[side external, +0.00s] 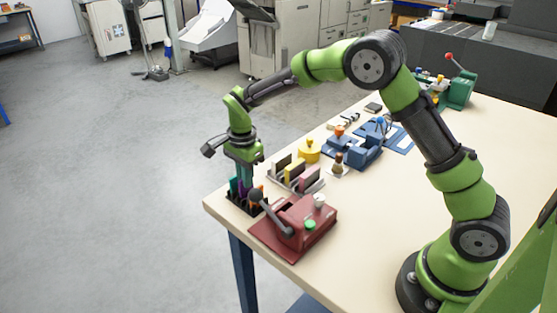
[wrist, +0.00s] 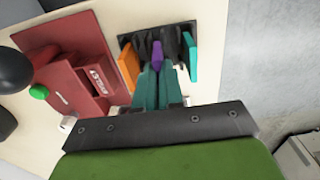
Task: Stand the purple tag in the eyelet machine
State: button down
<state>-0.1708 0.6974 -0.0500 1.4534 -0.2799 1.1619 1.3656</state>
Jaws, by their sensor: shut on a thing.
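The purple tag (wrist: 157,53) stands in a black rack (wrist: 125,42), between an orange tag (wrist: 128,66) and a teal tag (wrist: 193,62). My gripper (wrist: 157,75) is shut on the purple tag, its teal fingers on either side of it. In the side view my gripper (side external: 242,178) points down over the rack at the table's near left corner, and the fingers hide much of the tag. A red machine (side external: 300,232) with a black-knobbed lever and a green button stands beside the rack. Its label (wrist: 101,77) is too small to read, so I cannot tell if it is the eyelet machine.
Behind the rack is another holder with pale, yellow and pink pieces (side external: 294,172). A yellow round object (side external: 309,151), a stamp (side external: 338,163), a blue machine (side external: 362,148) and a green machine (side external: 458,92) stand farther along the table. The table's front right is bare.

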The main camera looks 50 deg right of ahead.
jog(key=shift+r, duration=3.1)
jog(key=shift+r, duration=0.2)
jog(key=s+d, duration=0.2)
jog(key=s, duration=1)
jog(key=shift+w+a+f, duration=0.1)
jog(key=shift+f, duration=1.55)
jog(key=shift+w+f, duration=0.1)
jog(key=shift+f, duration=1.5)
jog(key=shift+f, duration=0.6)
